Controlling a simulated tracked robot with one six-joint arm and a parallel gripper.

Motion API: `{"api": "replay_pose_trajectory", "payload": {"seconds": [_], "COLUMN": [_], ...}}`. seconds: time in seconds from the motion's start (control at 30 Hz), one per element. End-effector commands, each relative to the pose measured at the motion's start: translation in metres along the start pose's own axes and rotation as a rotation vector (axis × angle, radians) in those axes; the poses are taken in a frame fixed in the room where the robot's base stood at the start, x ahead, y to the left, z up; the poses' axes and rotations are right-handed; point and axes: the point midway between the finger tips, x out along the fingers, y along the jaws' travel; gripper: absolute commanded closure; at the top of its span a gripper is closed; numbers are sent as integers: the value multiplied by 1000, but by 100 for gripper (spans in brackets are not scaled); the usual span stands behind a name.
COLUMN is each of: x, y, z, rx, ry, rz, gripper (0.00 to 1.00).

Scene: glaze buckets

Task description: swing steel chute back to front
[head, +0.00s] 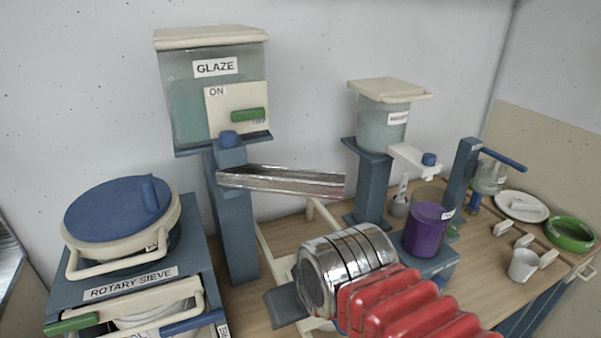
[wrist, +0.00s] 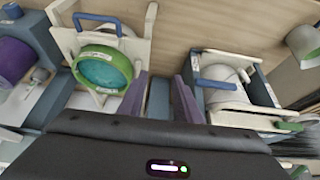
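The steel chute (head: 280,182) is a shiny open trough in the head view. Its left end sits by the blue knob (head: 229,139) under the glaze tank (head: 190,105), and it slopes slightly down to the right, its free end in the air. The tank's label reads GLAZE, with a green lever (head: 248,115) on its front plate. In the wrist view my gripper (wrist: 160,97) has its two fingers apart, with no object clearly held between them. In the head view my arm is in front of and below the chute. The chute is not recognisable in the wrist view.
The rotary sieve (head: 120,220) with a blue lid stands at the left. A second tank (head: 383,125), a purple container (head: 427,228) and a green bowl (head: 571,234) stand to the right. A green-rimmed bucket (wrist: 103,70) lies left of my fingers in the wrist view.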

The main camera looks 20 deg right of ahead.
Motion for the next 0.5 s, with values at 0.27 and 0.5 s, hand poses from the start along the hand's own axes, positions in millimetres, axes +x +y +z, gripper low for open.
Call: {"api": "replay_pose_trajectory", "payload": {"seconds": [0.27, 0.5], "x": [-2, -20], "y": [0, 10], "z": [-2, -32], "rx": [-3, -53], "ry": [-1, -37], "rz": [0, -8], "gripper": [60, 43]}}
